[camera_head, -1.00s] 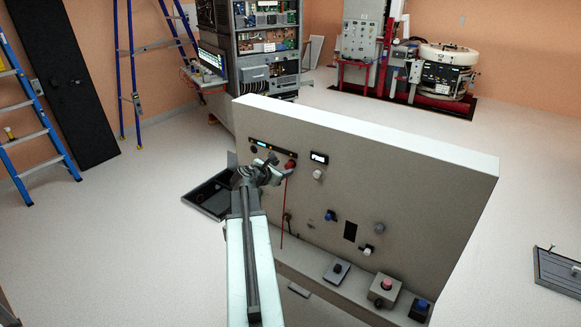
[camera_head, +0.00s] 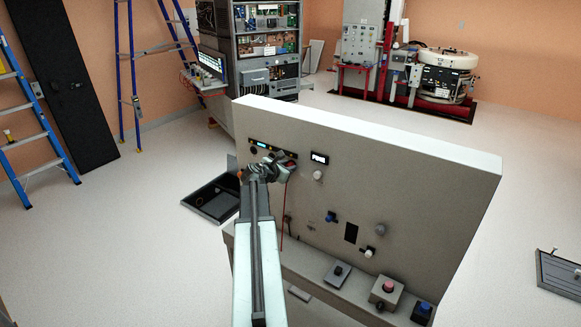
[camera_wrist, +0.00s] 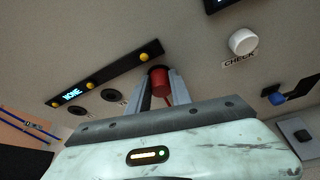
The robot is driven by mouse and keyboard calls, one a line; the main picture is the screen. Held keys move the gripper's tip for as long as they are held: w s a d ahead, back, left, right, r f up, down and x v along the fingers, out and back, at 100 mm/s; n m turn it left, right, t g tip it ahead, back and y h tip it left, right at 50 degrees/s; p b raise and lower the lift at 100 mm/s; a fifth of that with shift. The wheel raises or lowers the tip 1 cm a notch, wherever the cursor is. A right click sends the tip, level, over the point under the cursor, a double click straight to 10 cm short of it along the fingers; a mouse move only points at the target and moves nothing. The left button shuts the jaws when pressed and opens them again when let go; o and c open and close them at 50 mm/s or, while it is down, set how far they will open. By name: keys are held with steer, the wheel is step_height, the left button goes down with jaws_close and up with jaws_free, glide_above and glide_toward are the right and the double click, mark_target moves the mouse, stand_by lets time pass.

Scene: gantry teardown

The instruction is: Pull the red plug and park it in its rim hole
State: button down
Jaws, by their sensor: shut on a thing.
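The red plug (camera_wrist: 159,76) is between the two fingers of my gripper (camera_wrist: 160,88) in the wrist view, at the face of the upright panel. Its red cord runs down from it. I cannot tell whether it is seated in the panel. In the head view my gripper (camera_head: 282,163) covers most of the plug, and the red cord (camera_head: 283,215) hangs below. Two dark round holes (camera_wrist: 111,95) (camera_wrist: 78,109) sit left of the plug, under a black strip (camera_wrist: 105,77) reading "NONE" with yellow knobs. I cannot tell which hole is the rim hole.
The beige panel (camera_head: 430,200) carries a white CHECK knob (camera_wrist: 243,41), a blue knob (camera_wrist: 276,99) and other controls. A ledge with button boxes (camera_head: 384,290) juts out below. An open dark tray (camera_head: 212,199) lies on the floor at left.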

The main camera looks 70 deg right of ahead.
steer(key=shift+a, duration=0.15)
steer(key=w+a, duration=0.1)
steer(key=a, duration=0.5)
steer(key=shift+w, duration=0.35)
steer(key=shift+f, duration=0.1)
